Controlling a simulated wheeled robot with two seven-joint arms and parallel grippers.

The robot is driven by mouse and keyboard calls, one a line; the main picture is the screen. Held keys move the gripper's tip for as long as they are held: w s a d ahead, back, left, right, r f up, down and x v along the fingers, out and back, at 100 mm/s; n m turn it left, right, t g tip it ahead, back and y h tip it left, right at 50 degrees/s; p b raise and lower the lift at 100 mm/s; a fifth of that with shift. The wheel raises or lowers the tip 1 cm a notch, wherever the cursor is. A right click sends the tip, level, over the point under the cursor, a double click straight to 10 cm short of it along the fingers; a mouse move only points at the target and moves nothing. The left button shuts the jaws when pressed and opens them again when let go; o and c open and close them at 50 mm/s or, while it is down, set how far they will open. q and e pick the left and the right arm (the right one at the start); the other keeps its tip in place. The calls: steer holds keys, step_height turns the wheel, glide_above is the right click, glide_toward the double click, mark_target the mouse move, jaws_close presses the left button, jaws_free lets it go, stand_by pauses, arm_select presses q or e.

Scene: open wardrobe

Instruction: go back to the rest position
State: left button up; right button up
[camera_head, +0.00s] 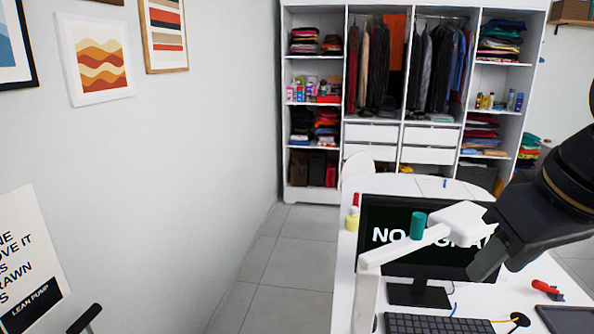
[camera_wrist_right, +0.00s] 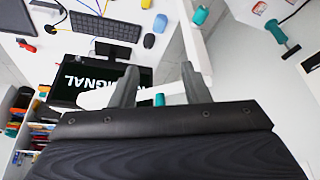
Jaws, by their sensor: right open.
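My right gripper (camera_head: 488,262) comes in from the right, over the white desk and in front of the monitor (camera_head: 378,222). In the right wrist view my right gripper (camera_wrist_right: 160,82) shows two dark fingers spread apart with nothing between them. It is open and empty. My left gripper does not show in either view.
A white jointed stand (camera_head: 366,300) with a teal knob (camera_head: 418,225) rises from the desk near my right gripper. A keyboard (camera_head: 440,324) and a red-handled tool (camera_head: 545,287) lie on the desk. An open wardrobe (camera_head: 342,92) stands behind. Grey floor (camera_head: 290,270) left of the desk is clear.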

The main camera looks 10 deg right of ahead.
steer(key=s+a+f+y+b, duration=0.1)
steer(key=a+f, duration=0.1)
steer(key=f, duration=0.8)
steer(key=s+a+f+m+y, duration=0.1)
steer(key=a+f, duration=0.2)
steer(key=f, duration=0.8)
steer(key=s+a+f+m+t+y+b, duration=0.1)
steer(key=a+f, duration=0.2)
steer(key=f, duration=0.8)
steer(key=shift+a+y+b, duration=0.25)
steer(key=shift+y+b, duration=0.05)
